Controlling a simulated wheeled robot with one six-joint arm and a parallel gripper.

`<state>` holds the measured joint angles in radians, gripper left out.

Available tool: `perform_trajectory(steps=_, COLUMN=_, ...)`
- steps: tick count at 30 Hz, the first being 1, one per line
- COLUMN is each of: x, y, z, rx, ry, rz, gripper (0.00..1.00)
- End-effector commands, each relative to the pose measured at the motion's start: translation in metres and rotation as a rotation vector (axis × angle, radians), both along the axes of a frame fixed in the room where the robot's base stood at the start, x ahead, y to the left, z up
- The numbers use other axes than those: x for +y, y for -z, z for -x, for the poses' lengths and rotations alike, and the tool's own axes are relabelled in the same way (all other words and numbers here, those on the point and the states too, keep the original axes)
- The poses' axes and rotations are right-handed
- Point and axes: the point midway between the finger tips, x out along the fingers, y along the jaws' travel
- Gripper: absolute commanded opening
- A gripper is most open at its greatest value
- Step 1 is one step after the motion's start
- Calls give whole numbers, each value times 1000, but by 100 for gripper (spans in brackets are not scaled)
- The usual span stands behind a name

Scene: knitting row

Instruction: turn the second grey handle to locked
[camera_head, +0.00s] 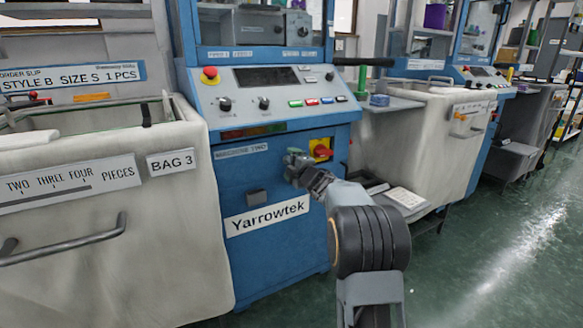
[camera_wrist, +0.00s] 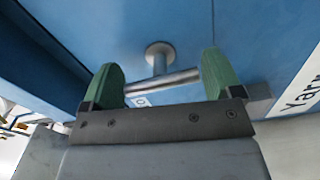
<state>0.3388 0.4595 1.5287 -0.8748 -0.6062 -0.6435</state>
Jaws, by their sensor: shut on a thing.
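A grey T-shaped handle (camera_wrist: 165,80) stands out from the blue front of the Yarrowtek machine (camera_head: 265,270) on a round base. In the wrist view, the green fingers of my gripper (camera_wrist: 161,78) are at the two ends of its crossbar, shut on it. The bar looks nearly level in that view, slightly tilted. In the head view, my gripper (camera_head: 293,162) is at the cabinet front below the control panel and hides most of the handle. The lettering by the handle is too small to read, so its marked position cannot be told.
A red and yellow switch (camera_head: 321,150) is close to the right of my gripper. A pale fabric bin labelled BAG 3 (camera_head: 110,235) stands at left. Green floor (camera_head: 470,260) is clear at right.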

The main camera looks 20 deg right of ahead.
Motion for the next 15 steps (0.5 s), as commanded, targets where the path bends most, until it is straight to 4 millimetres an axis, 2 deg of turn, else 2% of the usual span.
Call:
perform_trajectory(steps=13, x=1, y=2, z=0, rx=2, ry=-3, rz=13, gripper=61)
perform_trajectory(steps=14, x=1, y=2, z=0, rx=2, ry=-3, rz=13, gripper=87)
perform_trajectory(steps=15, x=1, y=2, z=0, rx=2, ry=-3, rz=12, gripper=91)
